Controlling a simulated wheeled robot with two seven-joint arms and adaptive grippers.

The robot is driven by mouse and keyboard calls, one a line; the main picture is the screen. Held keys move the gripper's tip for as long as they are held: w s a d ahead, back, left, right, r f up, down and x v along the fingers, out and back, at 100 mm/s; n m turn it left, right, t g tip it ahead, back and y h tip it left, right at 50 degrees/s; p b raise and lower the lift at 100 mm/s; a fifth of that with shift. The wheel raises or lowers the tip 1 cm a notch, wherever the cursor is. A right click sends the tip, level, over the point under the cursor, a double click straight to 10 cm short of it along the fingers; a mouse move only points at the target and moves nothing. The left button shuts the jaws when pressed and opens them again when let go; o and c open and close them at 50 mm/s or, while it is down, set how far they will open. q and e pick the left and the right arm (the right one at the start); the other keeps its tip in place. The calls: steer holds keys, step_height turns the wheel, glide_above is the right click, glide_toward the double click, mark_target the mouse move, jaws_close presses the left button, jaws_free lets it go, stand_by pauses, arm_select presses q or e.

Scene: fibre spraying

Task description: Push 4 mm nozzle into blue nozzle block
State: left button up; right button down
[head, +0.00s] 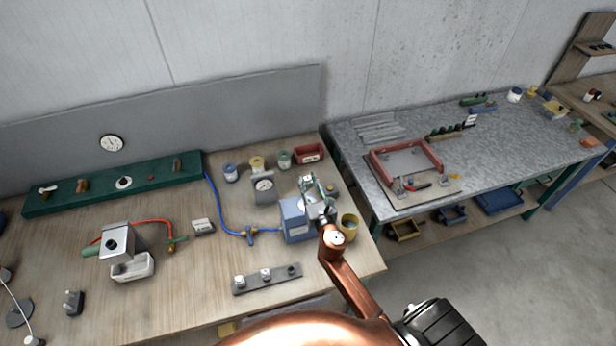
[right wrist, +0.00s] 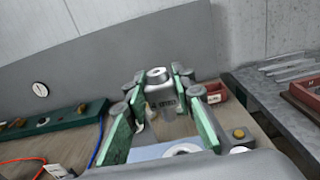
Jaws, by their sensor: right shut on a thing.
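The blue nozzle block (head: 295,222) stands on the wooden bench, joined to a blue hose. Its top (right wrist: 150,152) shows at the bottom of the right wrist view, with a pale round fitting (right wrist: 183,149). My right gripper (head: 311,187) is over the block's right side, its green-padded fingers shut on a grey nozzle (right wrist: 160,88) with a ring-shaped top and a small label, too small to read surely. My left gripper is not in view.
A grey rack (head: 266,279) with small pale nozzles lies in front of the block. A yellowish cup (head: 348,226) is close on the right, near the bench edge.

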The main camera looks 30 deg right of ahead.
steer(key=shift+f, duration=0.1)
stand_by(0.3)
step_height(320, 180, down, 5)
steer(key=b, duration=0.5)
steer(key=shift+f, duration=0.3)
steer(key=shift+f+b, duration=1.65)
steer(key=shift+b, duration=0.05)
stand_by(1.3)
steer(key=c, duration=1.5)
jaws_free()
steer(key=shift+c, duration=0.2)
steer(key=shift+s, duration=0.2)
steer(key=v, duration=1.1)
steer(key=shift+s, duration=0.35)
